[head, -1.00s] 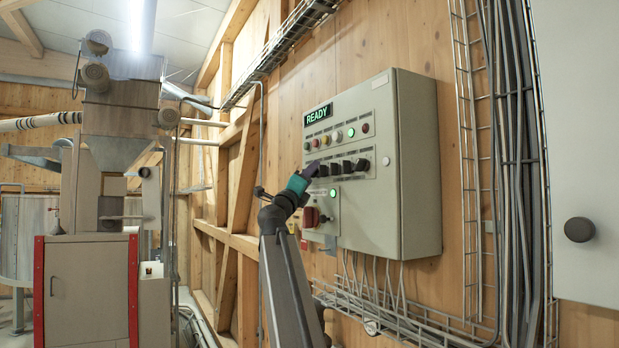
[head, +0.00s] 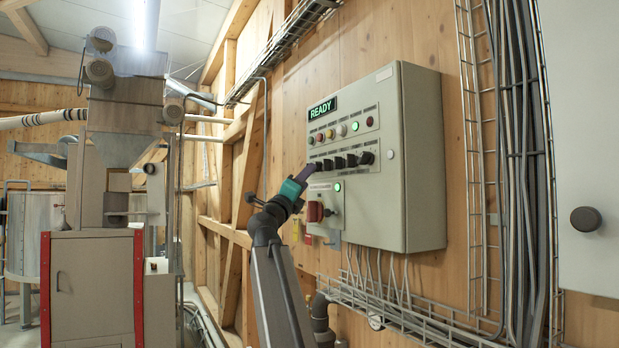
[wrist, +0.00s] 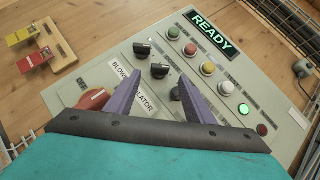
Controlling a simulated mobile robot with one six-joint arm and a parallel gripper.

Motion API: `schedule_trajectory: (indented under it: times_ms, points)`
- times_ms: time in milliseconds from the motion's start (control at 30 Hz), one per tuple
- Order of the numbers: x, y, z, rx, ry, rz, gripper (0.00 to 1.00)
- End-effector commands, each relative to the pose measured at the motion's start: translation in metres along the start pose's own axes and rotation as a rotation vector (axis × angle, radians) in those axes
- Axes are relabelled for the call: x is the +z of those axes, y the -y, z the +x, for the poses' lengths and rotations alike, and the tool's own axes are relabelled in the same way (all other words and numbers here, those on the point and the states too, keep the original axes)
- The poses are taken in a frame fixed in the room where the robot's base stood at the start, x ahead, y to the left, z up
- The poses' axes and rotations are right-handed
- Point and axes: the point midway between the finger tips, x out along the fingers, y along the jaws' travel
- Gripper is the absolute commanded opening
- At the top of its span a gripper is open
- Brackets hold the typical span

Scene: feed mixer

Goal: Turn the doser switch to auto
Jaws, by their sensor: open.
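The grey control cabinet (head: 424,160) hangs on the wooden wall. Its face carries a row of black rotary switches (head: 352,160); their labels are too small to read, so I cannot tell which is the doser switch. My gripper (head: 311,169), teal with purple fingers, is at the left end of that row. In the wrist view my gripper (wrist: 160,72) is open, with one black switch (wrist: 160,71) showing between its fingertips. Another switch (wrist: 142,47) is beyond it, and a third is partly hidden by the right finger. I cannot tell whether the fingers touch any switch.
A lit READY display (head: 322,108) and several coloured lamps and buttons (head: 342,130) are above the switches. A red rotary handle (head: 316,211) is below. Cable trays (head: 476,160) run right of the cabinet. Yellow and red padlocks (wrist: 33,62) hang on the wall.

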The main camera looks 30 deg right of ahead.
Motion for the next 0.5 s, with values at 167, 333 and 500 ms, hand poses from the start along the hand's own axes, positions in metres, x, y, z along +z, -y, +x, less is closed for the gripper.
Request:
schedule_trajectory:
  times_ms: [167, 333, 500]
  points:
    - [-0.002, 0.000, -0.026, 0.000, 0.000, 0.000, 0.48]
    - [-0.001, 0.000, -0.048, 0.000, 0.001, 0.001, 0.48]
    - [-0.001, 0.000, -0.064, 0.000, -0.001, 0.001, 0.48]
